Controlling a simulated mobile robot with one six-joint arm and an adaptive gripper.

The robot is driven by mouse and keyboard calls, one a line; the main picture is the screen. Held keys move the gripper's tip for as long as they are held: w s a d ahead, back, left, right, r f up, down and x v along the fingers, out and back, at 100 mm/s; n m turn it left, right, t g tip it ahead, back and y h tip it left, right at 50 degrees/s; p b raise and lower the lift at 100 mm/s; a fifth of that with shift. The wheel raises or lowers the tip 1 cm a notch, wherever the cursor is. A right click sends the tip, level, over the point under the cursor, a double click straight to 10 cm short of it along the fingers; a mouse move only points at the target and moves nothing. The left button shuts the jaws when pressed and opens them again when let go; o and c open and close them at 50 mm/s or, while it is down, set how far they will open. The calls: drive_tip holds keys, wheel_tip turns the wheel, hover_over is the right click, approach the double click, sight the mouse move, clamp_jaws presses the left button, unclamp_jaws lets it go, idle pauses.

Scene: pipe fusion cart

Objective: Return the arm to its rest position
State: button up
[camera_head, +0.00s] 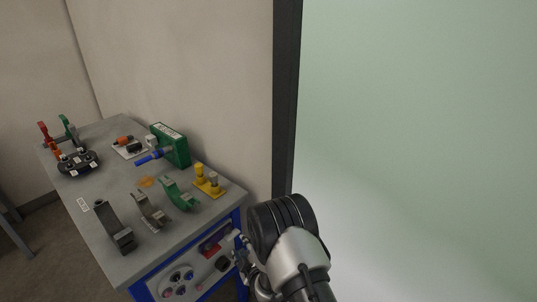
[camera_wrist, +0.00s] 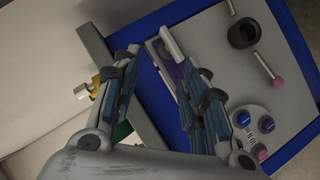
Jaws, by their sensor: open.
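My gripper (camera_wrist: 155,85) shows in the wrist view with its two fingers spread apart and nothing between them. It points toward the cart's blue edge and the grey panel (camera_wrist: 225,45) on the cart's side. In the head view my arm reaches in from the bottom, at the cart's near right corner. My gripper (camera_head: 240,252) is partly hidden there behind my own wrist. It is beside the cart's front panel and seems apart from the things on the top.
The grey-topped cart (camera_head: 150,215) holds curved clamps, a green box (camera_head: 172,145), yellow fittings (camera_head: 207,180) and a dark controller (camera_head: 78,163). A beige wall (camera_head: 190,70) stands behind it. A dark post (camera_head: 285,100) and a pale green panel (camera_head: 420,120) are at the right.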

drive_tip(key=w+d+r+m+g+h, duration=0.1)
drive_tip(key=d+r+m, duration=0.1)
drive_tip(key=r, duration=0.4)
drive_tip(key=w+d+r+m+h, duration=0.1)
drive_tip(key=d+r, duration=0.2)
drive_tip(key=r, duration=0.4)
drive_tip(key=s+d+r+m+g+h, duration=0.1)
drive_tip(key=s+d+r+m, duration=0.1)
drive_tip(key=s+d+r, duration=0.3)
drive_tip(key=s+d+r+m+g, duration=0.1)
drive_tip(key=s+d+r+m, duration=0.15)
drive_tip(key=r, duration=0.45)
drive_tip(key=s+d+r+m+g, duration=0.1)
drive_tip(key=s+d+r+m, duration=0.1)
drive_tip(key=s, duration=0.8)
drive_tip(key=s+d+r+m+g+h, duration=0.1)
drive_tip(key=s+d+r+m+g, duration=0.1)
drive_tip(key=s, duration=0.9)
drive_tip(key=s+d+r+m+g+h, duration=0.1)
drive_tip(key=s+d+r+m+g, duration=0.1)
drive_tip(key=s+d, duration=0.4)
drive_tip(key=s+r+m, duration=0.1)
drive_tip(key=s+r, duration=0.1)
drive_tip(key=s, duration=0.3)
drive_tip(key=shift+r, duration=0.4)
